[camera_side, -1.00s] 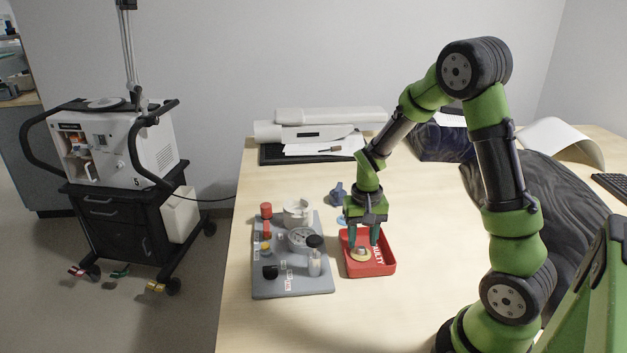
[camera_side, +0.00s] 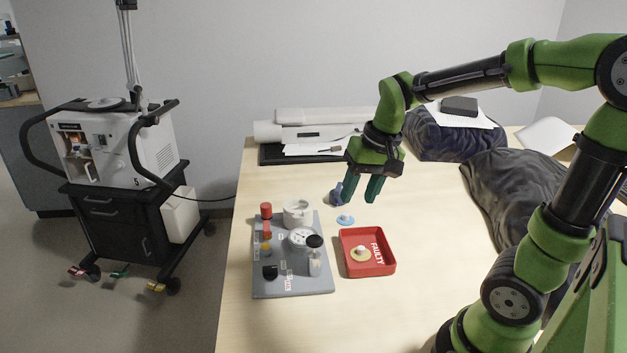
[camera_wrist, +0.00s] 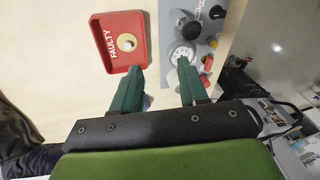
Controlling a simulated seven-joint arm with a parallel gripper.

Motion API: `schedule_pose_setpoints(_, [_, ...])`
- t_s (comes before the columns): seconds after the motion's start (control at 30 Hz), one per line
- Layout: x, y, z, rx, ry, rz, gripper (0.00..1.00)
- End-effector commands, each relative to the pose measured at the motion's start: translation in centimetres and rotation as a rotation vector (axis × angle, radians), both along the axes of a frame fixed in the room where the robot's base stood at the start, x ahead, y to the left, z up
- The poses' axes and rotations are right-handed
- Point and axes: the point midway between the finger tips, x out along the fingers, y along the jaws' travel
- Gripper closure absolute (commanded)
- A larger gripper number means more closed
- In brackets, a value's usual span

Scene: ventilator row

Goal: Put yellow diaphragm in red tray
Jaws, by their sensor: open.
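The yellow diaphragm (camera_side: 361,254) lies inside the red tray (camera_side: 383,269), which is marked FAULTY. It is a pale yellow disc with a lighter knob in its middle. In the wrist view the diaphragm (camera_wrist: 127,42) also shows inside the red tray (camera_wrist: 136,17), with nothing gripping it. My gripper (camera_side: 360,200) is open and empty, raised above the table behind the tray and apart from it. In the wrist view my gripper's two green fingers (camera_wrist: 160,62) are spread with nothing between them.
A grey board (camera_side: 300,286) with several parts stands left of the tray. A light blue disc (camera_side: 345,220) and a dark blue part (camera_side: 336,194) lie on the table behind the tray. Dark cloth bundles (camera_side: 500,185) lie at the right. The table front is clear.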

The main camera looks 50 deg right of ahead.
Motion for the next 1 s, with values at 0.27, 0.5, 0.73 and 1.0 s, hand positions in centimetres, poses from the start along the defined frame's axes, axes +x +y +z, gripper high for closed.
schedule_pose_setpoints(0.27, [-5.3, 7.2, 3.6, 0.002, -0.315, 0.203, 0.57])
schedule_pose_setpoints(0.5, [-6.8, 8.8, 3.9, -0.008, -0.405, 0.255, 0.57])
schedule_pose_setpoints(0.73, [-6.8, 8.8, 3.9, -0.007, -0.405, 0.255, 0.57])
schedule_pose_setpoints(1.0, [-6.8, 8.8, 3.9, -0.007, -0.405, 0.254, 0.57])
